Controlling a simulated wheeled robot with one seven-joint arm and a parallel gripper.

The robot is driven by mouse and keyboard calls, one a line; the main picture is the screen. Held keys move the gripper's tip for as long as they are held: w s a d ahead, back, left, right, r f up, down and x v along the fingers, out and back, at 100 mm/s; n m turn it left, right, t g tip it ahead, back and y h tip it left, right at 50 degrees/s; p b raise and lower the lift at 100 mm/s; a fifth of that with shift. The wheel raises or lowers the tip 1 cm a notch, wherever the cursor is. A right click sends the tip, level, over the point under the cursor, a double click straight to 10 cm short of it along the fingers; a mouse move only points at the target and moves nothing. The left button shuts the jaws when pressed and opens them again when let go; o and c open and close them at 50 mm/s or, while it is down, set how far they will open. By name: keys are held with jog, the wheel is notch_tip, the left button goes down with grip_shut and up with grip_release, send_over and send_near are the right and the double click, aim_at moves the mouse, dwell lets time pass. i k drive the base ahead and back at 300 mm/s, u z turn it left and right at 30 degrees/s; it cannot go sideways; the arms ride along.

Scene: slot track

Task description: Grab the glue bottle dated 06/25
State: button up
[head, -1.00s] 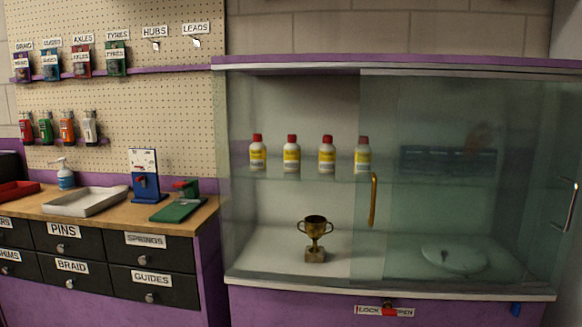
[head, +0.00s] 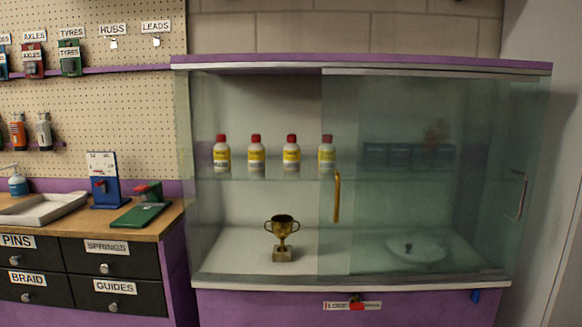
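Several white glue bottles with red caps and yellow labels stand in a row on the upper glass shelf of the display cabinet. From left to right they are the first bottle (head: 222,154), the second bottle (head: 256,154), the third bottle (head: 291,154) and the rightmost bottle (head: 327,154). The rightmost one is at the edge of the sliding glass door (head: 400,190) and partly behind it. The dates on the labels are too small to read. My gripper is not in view.
The glass door has a brass handle (head: 337,196) and covers the cabinet's right half. A gold trophy (head: 282,237) stands on the cabinet floor. A lock label (head: 352,305) is below. A workbench (head: 160,228) with drawers stands at left.

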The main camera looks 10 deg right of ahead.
aim_at(256, 150)
jog(key=k, duration=1)
jog(key=u, duration=1)
jog(key=i, duration=0.75)
jog(key=z, duration=0.55)
jog(key=i, duration=0.5)
jog(key=z, duration=0.45)
